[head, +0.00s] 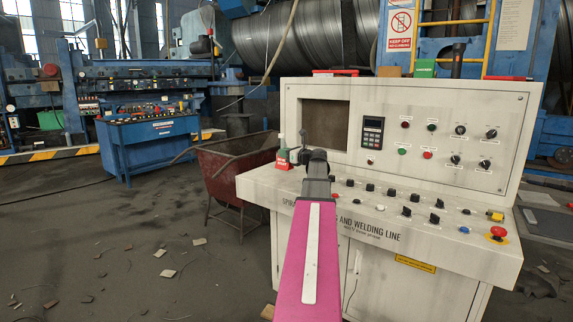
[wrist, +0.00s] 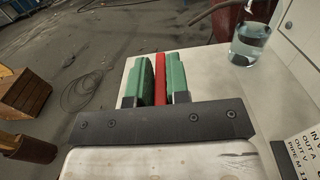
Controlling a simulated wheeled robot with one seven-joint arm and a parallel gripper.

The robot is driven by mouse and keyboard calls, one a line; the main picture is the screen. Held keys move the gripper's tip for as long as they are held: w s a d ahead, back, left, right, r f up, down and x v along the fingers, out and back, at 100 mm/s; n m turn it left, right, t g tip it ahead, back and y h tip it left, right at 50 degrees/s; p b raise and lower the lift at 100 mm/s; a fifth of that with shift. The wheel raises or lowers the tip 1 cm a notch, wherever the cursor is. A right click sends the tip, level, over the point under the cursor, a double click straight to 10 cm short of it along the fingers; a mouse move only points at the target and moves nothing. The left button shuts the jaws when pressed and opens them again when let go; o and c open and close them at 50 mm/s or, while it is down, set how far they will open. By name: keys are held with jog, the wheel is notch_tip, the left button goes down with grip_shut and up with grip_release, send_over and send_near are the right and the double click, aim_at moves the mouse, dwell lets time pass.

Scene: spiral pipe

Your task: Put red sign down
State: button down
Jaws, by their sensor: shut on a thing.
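The red sign (wrist: 160,78) shows as a narrow red strip between the two green finger pads in the wrist view. My gripper (wrist: 161,82) is shut on it, with a pad against each side. In the head view the red sign (head: 284,162) shows its white marking at the left end of the console's sloping desk. My gripper (head: 293,155) is there beside it, partly hidden by my own wrist. The pale desk surface (wrist: 205,80) lies under the sign in the wrist view. I cannot tell whether the sign's lower edge touches it.
A clear glass jar (wrist: 250,42) stands on the desk near the gripper. Buttons and knobs (head: 408,211) cover the desk to the right. A rusty red cart (head: 228,172) stands left of the console (head: 258,187). Open floor with scraps lies to the left.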

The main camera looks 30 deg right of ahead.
jog(key=shift+d+f, duration=0.35)
jog(key=shift+d, duration=0.1)
jog(key=shift+f, duration=1.95)
jog(key=c, duration=1.1)
grip_release()
jog(key=v, duration=1.2)
